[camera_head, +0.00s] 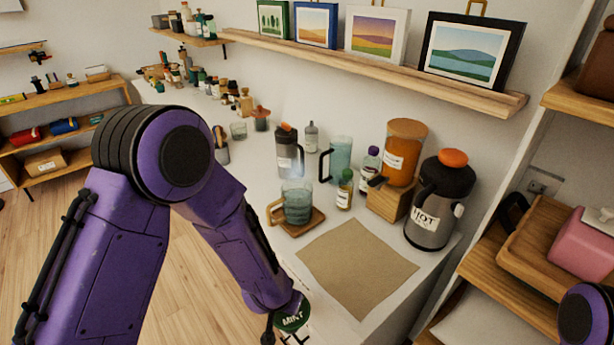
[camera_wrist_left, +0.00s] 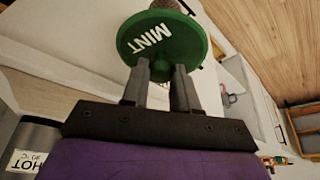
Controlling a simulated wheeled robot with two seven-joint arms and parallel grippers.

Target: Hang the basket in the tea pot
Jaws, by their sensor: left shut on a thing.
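A basket with a round green top marked MINT (camera_head: 291,318) shows at the bottom of the head view, beyond the table's front edge. In the left wrist view its green disc (camera_wrist_left: 190,45) is large, with a grey-brown mesh part (camera_wrist_left: 172,6) behind it. My left gripper (camera_wrist_left: 160,78) is shut on the basket, with its fingers against the disc. A glass pot with a wooden handle (camera_head: 297,205), apparently the tea pot, stands upright on a wooden coaster (camera_head: 310,223). The basket is apart from it, nearer me. My right gripper is out of view.
A bare brown mat (camera_head: 357,266) lies right of the pot. A picture shelf (camera_head: 400,70) runs above.

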